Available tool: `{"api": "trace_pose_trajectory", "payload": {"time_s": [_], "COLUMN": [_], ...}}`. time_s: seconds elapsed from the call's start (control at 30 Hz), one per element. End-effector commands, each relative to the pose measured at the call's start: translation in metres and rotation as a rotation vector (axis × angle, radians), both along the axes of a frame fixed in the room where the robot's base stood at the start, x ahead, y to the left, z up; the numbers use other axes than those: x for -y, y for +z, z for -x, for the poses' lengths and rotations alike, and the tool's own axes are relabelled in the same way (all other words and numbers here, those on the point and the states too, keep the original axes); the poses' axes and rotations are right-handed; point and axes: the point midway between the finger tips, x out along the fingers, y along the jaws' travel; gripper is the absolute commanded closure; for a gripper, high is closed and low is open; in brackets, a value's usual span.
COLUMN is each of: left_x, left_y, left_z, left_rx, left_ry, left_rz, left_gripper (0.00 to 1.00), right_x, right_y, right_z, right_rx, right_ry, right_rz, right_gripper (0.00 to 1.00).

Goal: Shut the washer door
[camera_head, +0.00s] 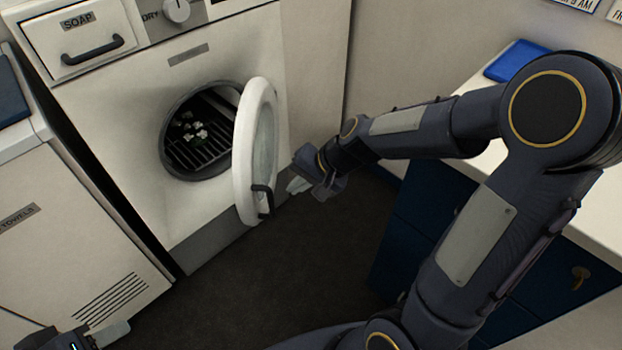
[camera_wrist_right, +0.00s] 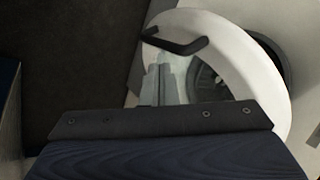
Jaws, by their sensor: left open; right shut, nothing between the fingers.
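The washer (camera_head: 215,75) is a white front-loader at the left of the head view. Its round white door (camera_head: 243,150) stands open, swung out to the right of the drum opening (camera_head: 190,135). A dark handle (camera_head: 262,199) sits on the door's outer edge; it also shows in the right wrist view (camera_wrist_right: 178,44). My right gripper (camera_head: 297,186) is shut and empty, just right of the door; in the right wrist view its fingers (camera_wrist_right: 159,85) lie in front of the door's glass. I cannot tell whether they touch. My left gripper (camera_head: 108,335) is open at the bottom left, partly out of frame.
Pale bits lie inside the dark drum. A white cabinet labelled towels (camera_head: 70,240) stands left of the washer. A counter with a blue tray (camera_head: 514,60) and dark blue drawers (camera_head: 425,225) is at the right. Dark floor (camera_head: 265,275) before the washer is clear.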

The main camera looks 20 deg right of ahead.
Motion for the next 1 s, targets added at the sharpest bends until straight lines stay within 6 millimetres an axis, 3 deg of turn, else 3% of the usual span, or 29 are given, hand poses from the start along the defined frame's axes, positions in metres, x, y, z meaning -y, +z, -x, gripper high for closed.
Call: {"api": "trace_pose_trajectory", "payload": {"time_s": [0.3, 0.77, 1.0], "left_x": [0.000, 0.000, 0.000], "left_y": [-0.004, -0.003, 0.014], "left_z": [0.000, 0.000, 0.000], "left_rx": [0.000, 0.000, 0.000], "left_ry": [0.000, 0.000, 0.000], "left_rz": [0.000, 0.000, 0.000], "left_gripper": [0.55, 0.55, 0.55], "right_x": [-0.028, -0.031, -0.057], "right_y": [-0.014, -0.014, -0.010], "right_z": [-0.024, -0.026, -0.032], "right_rx": [0.000, 0.000, -0.003], "right_ry": [0.001, -0.003, -0.052], "right_rz": [0.000, 0.000, 0.002], "right_gripper": [1.00, 1.00, 1.00]}}
